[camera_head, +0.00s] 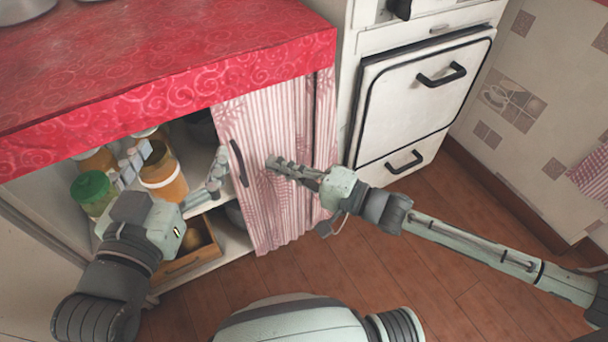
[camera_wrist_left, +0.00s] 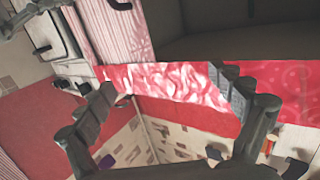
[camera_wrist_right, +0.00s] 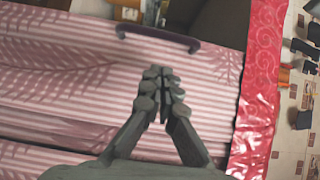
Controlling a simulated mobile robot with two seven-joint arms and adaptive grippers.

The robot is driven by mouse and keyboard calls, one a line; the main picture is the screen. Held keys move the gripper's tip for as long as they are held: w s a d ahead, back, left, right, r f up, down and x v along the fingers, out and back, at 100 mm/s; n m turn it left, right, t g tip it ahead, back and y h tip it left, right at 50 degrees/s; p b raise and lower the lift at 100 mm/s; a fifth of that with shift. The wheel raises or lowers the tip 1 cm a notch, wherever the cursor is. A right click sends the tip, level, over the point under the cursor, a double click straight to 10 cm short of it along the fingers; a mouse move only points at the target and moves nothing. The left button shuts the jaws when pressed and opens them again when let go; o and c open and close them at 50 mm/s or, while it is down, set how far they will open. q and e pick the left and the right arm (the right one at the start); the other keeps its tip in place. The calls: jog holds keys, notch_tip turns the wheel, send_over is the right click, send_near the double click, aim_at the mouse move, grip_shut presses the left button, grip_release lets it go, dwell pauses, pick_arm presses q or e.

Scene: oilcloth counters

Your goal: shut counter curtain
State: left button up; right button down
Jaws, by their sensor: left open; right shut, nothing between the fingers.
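The counter curtain (camera_head: 262,118), pink and white striped, hangs over the right part of the opening under the counter; the left part stands uncovered. Its dark curved handle (camera_head: 238,163) is near its left edge. My right gripper (camera_head: 272,165) is shut and empty, just right of the handle, in front of the striped cloth; contact is unclear. In the right wrist view the handle (camera_wrist_right: 158,38) lies beyond the closed fingertips (camera_wrist_right: 163,76). My left gripper (camera_head: 178,170) is open and empty at the uncovered opening, left of the handle. The left wrist view also shows the curtain (camera_wrist_left: 118,32).
A green-lidded jar (camera_head: 92,190) and orange jars (camera_head: 163,180) stand on the shelf behind my left gripper. The red oilcloth counter (camera_head: 180,60) overhangs the opening. A white oven (camera_head: 415,95) stands to the right.

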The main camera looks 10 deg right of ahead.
jog(key=shift+s+a, duration=0.2)
jog(key=shift+a, duration=0.65)
jog(key=shift+s+a, duration=0.2)
jog(key=shift+a, duration=0.65)
